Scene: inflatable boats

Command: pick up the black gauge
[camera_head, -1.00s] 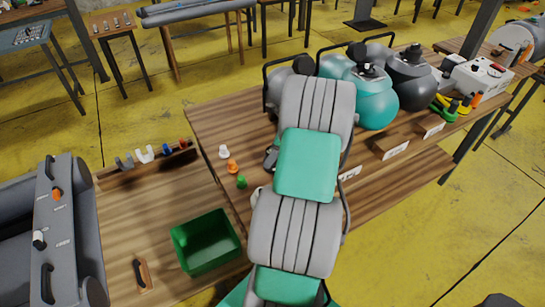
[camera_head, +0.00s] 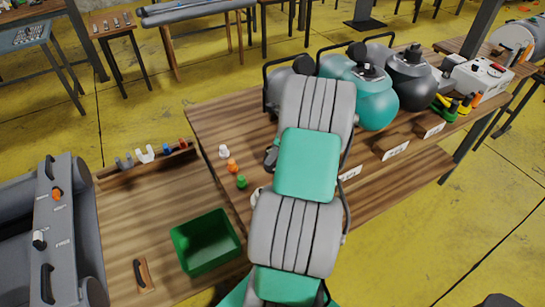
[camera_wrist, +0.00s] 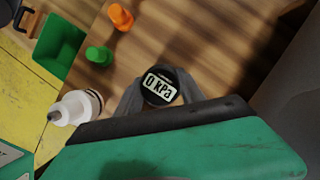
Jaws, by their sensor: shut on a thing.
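The black gauge (camera_wrist: 160,86) shows in the wrist view, its round face up with a white display reading "0 kPa". My gripper (camera_wrist: 159,96) is shut on it, with a grey finger on each side of the gauge. A small dark part shows beside my arm in the head view (camera_head: 271,158); I cannot tell whether it is the gauge or my fingers. My arm hides most of that spot. I cannot tell whether the gauge touches the wooden table (camera_head: 215,125) or is held just above it.
Orange (camera_head: 232,166), green (camera_head: 241,182) and white (camera_head: 224,152) small fittings stand left of my gripper. A green bin (camera_head: 207,242) sits at the lower left. Teal (camera_head: 376,100) and dark (camera_head: 412,78) rounded pumps stand behind on the right. A white-grey item (camera_wrist: 76,107) is close by in the wrist view.

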